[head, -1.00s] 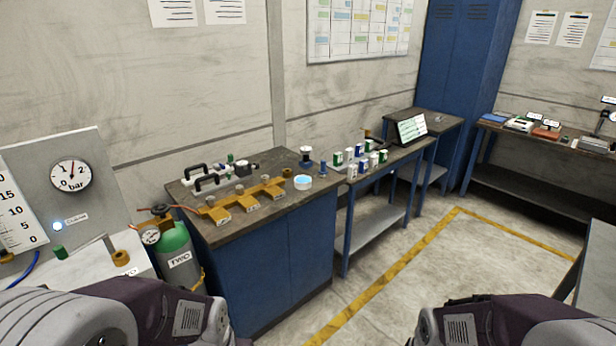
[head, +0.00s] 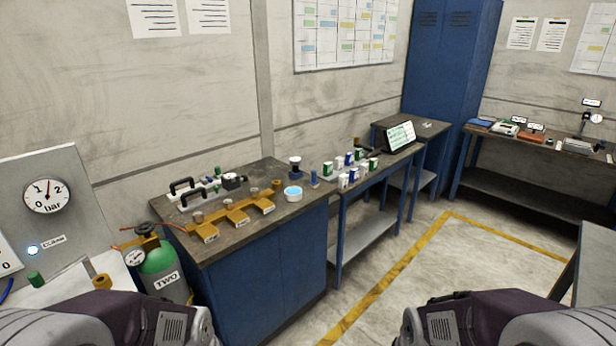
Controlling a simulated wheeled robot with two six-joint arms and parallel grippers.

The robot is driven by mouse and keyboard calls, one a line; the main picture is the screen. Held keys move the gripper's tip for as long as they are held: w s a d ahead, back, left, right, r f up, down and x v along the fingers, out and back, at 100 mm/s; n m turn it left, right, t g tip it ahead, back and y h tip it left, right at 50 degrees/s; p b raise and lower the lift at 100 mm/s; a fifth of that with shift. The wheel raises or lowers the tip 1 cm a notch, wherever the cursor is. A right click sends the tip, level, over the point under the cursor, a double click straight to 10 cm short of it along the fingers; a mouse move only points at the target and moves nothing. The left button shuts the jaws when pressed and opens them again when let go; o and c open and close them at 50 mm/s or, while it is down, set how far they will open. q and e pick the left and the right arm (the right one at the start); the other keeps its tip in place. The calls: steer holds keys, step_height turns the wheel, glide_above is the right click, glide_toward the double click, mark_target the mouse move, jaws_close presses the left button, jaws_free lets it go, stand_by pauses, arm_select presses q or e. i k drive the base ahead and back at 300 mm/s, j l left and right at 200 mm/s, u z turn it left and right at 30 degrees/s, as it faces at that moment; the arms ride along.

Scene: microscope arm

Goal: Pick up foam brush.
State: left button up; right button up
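I cannot make out a foam brush for sure in the head view. Small items stand on the blue workbench (head: 262,245) and on the narrower table beside it, too small to tell apart fully. Parts of my two arms show at the bottom left and bottom right. Neither of my grippers is in view.
A green gas cylinder (head: 160,268) stands left of the workbench. The bench holds an orange-yellow manifold (head: 237,216) and a white tub (head: 293,194). Several small cans and a tilted screen (head: 400,136) stand farther right. The floor (head: 420,290) in front is clear.

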mark_target(313, 184)
steer(key=i+l, duration=0.15)
steer(key=i, duration=0.3)
steer(key=i+l+u, duration=0.1)
steer(key=i, duration=0.35)
steer(key=i+l+u, duration=0.1)
steer(key=i+l, duration=0.15)
steer(key=i, duration=0.15)
